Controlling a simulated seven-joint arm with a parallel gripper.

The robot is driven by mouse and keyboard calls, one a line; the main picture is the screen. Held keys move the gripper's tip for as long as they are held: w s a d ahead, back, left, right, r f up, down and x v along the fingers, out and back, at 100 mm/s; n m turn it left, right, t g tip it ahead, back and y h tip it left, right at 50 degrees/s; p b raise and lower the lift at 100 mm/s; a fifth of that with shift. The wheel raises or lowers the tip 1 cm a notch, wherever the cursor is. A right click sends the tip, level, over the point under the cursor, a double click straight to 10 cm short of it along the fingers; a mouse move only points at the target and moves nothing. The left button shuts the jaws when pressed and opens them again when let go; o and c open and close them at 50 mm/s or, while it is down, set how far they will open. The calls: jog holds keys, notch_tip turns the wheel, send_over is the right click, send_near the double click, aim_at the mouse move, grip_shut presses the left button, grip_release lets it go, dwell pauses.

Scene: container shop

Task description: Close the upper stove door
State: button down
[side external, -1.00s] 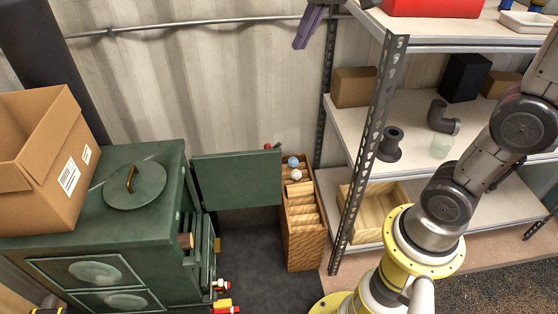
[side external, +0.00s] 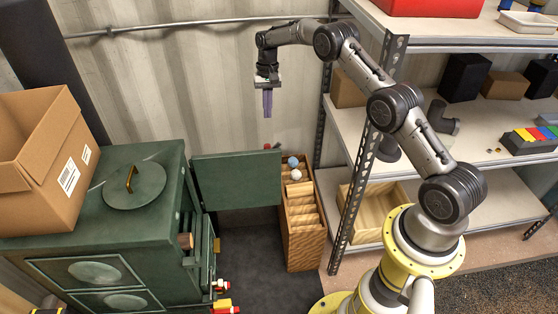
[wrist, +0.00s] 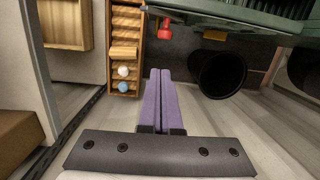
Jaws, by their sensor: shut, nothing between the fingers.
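The green stove (side external: 140,220) stands at the left in the side view. Its upper door (side external: 238,180) is swung wide open, sticking out to the right of the stove toward the wooden crate. The stove's green edge also shows at the top right of the wrist view (wrist: 235,14). My gripper (side external: 267,112) hangs above and behind the open door, apart from it, with its purple fingers pointing down. In the wrist view the fingers (wrist: 164,80) lie together, shut and empty.
A wooden crate (side external: 305,238) with two balls on top stands just right of the door. A metal shelf (side external: 350,190) rises at the right. A cardboard box (side external: 40,160) sits on the stove. A dark round bin (wrist: 220,72) shows in the wrist view.

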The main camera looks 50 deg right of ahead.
aim_at(279, 160)
jog(key=shift+g, duration=0.5)
jog(key=shift+s+a+r+x, duration=0.15)
jog(key=shift+s+x, duration=0.55)
jog(key=shift+x, duration=2.25)
jog(key=shift+s+a+r+x, duration=0.15)
jog(key=shift+s+x, duration=0.5)
jog(key=shift+x, duration=2.25)
jog(key=shift+s+a+r+x, duration=0.1)
jog(key=shift+s+x, duration=0.6)
jog(key=shift+x, duration=2.25)
jog(key=shift+s+r, duration=0.1)
